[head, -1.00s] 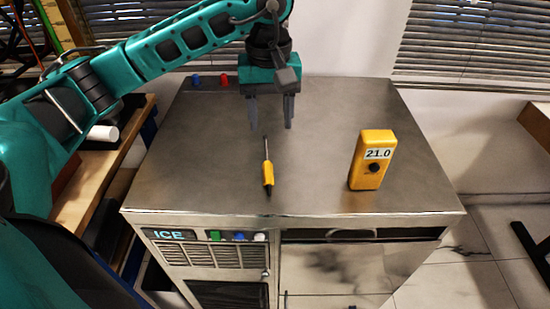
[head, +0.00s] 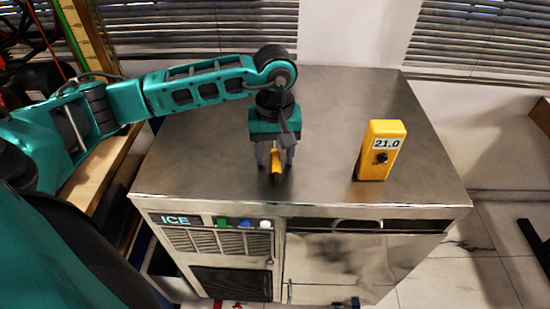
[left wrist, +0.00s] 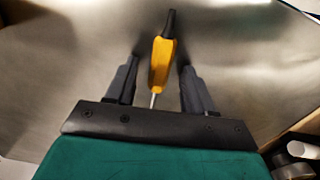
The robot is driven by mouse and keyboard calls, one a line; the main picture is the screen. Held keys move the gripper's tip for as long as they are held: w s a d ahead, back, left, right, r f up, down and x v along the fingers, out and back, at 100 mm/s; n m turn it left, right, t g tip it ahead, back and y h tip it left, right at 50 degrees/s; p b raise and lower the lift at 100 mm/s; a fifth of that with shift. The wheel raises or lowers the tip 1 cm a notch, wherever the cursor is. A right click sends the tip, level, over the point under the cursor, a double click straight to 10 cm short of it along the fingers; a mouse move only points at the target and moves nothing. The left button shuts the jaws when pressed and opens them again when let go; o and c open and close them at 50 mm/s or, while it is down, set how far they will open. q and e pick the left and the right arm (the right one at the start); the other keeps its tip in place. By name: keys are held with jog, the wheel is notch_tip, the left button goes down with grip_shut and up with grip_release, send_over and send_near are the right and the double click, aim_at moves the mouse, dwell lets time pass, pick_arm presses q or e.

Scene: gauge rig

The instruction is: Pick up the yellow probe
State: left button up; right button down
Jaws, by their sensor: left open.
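The yellow probe (head: 276,166) lies on the steel top of the ice machine, with its metal tip partly hidden under my left gripper in the head view. In the left wrist view the probe (left wrist: 162,62) shows its yellow handle, dark end and thin metal shaft. My left gripper (head: 275,172) is over the probe with its fingers pointing down. Its fingers (left wrist: 157,80) are open, one on each side of the probe, with a gap on both sides. My right gripper is in neither view.
A yellow meter (head: 380,151) reading 21.0 stands on the ice machine (head: 330,105) to the right of the probe. The steel top between them is clear. The machine's front edge is near the probe.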

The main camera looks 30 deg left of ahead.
pick_arm(q)
jog(key=shift+c, duration=0.2)
grip_shut()
dwell(0.3)
